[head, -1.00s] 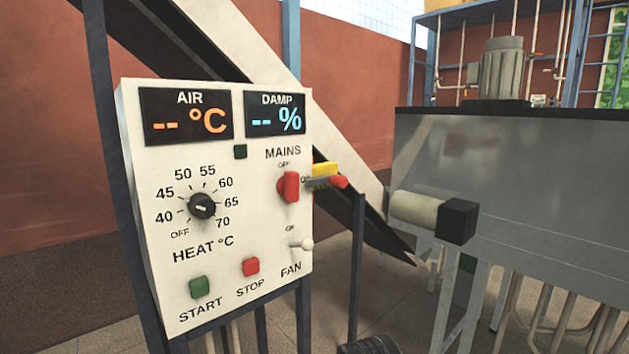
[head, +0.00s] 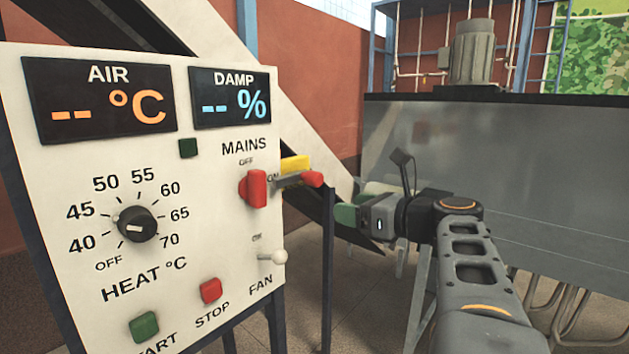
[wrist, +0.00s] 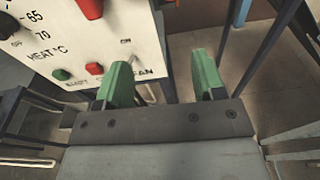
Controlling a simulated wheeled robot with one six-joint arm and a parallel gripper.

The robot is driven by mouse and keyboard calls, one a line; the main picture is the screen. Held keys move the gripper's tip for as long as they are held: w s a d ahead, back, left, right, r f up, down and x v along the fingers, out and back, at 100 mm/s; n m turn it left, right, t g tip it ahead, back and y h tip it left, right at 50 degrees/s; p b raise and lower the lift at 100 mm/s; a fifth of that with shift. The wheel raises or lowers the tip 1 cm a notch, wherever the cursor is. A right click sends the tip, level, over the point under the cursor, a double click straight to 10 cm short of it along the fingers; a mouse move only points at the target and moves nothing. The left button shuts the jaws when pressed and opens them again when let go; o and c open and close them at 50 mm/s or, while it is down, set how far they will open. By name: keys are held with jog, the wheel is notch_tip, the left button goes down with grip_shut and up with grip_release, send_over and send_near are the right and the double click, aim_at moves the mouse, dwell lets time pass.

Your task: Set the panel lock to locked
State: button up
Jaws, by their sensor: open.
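The white control panel (head: 60,250) fills the left of the head view. No part is labelled as a lock. At its right edge, a grey lever with a red tip (head: 312,179) sticks out to the right, beside a yellow piece (head: 295,163). The red MAINS handle (head: 257,188) stands upright just left of it. My gripper (head: 347,215) is to the right of the panel, below and right of the lever, apart from it. In the wrist view my gripper (wrist: 163,77) has two green fingers spread apart with nothing between them; the lever is not clearly visible there.
The panel carries a HEAT dial (head: 137,224), a FAN toggle (head: 278,257), a green START button (head: 144,326) and a red STOP button (head: 210,290). A dark post (head: 327,280) stands between panel and arm. A large grey tank (head: 530,170) is behind my arm.

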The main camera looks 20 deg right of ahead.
aim_at(319, 180)
jog(key=w+a+r, duration=0.1)
jog(key=w, duration=0.3)
jog(key=w+a+r+m+t+p, duration=0.1)
jog(key=w, duration=0.3)
jog(key=w+a+r+m+p, duration=0.1)
jog(key=w, duration=0.3)
grip_shut()
dwell(0.6)
